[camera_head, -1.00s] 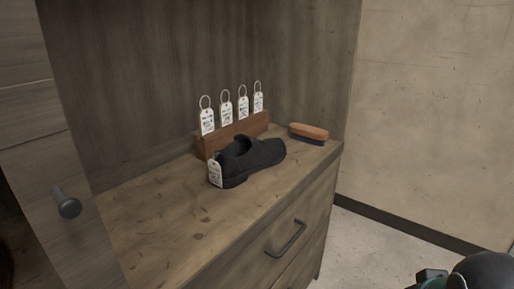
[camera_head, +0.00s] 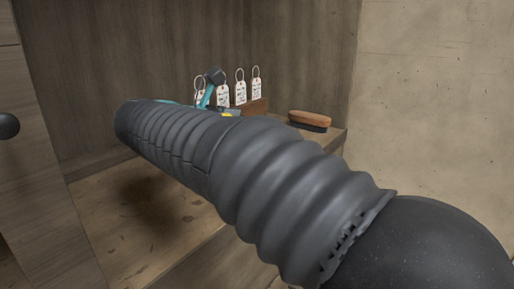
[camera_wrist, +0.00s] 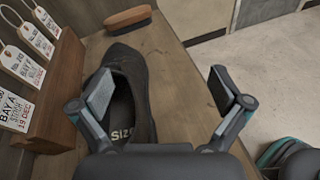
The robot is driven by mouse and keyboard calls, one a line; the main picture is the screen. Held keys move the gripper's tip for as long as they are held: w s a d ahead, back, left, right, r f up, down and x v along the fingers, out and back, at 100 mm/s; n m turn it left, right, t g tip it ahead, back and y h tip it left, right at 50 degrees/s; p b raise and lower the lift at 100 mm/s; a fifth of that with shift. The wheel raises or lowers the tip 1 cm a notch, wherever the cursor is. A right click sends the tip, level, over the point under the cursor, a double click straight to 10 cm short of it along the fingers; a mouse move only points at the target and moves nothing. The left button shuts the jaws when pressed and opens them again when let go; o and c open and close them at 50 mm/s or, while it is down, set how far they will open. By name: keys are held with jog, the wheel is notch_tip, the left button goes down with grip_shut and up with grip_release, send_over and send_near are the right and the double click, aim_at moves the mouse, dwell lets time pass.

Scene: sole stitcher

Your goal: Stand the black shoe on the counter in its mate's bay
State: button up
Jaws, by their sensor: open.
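The black shoe (camera_wrist: 140,66) stands on the wooden counter (camera_wrist: 180,100), its toe pointing away in the wrist view. Lettering shows on its insole. My gripper (camera_wrist: 163,88) is open above the shoe. I cannot tell whether a finger touches the shoe. The heel is hidden behind my gripper. In the head view, my arm hides the shoe, and only part of my gripper (camera_head: 212,88) shows. The mate and its bay are not in view.
A wooden rack (camera_wrist: 63,92) with several white tags (camera_wrist: 22,64) stands close left of the shoe. A wooden brush (camera_head: 310,120) lies beyond the toe; it also shows in the wrist view (camera_wrist: 128,18). The counter's right edge drops to the floor.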

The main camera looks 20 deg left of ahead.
jog(key=s+a+r+n+t, duration=0.1)
jog(key=s+a+n+t, duration=0.25)
jog(key=a, duration=0.75)
jog(key=shift+m+g, duration=0.25)
jog(key=shift+g, duration=0.1)
jog(key=f+b, duration=0.1)
jog(key=f, duration=0.1)
jog(key=f+b, duration=0.1)
jog(key=f, duration=0.2)
jog(key=f+b, duration=0.1)
jog(key=f, duration=0.2)
jog(key=shift+s+d, duration=0.15)
jog(key=shift+s, duration=0.2)
jog(key=shift+r+x, duration=0.25)
jog(key=shift+x, duration=0.85)
jog(key=shift+b+x, duration=0.65)
jog(key=shift+x, duration=2.05)
jog(key=shift+s, duration=0.1)
jog(key=c, duration=1.7)
jog(key=shift+r, duration=0.2)
jog(key=shift+c, duration=0.7)
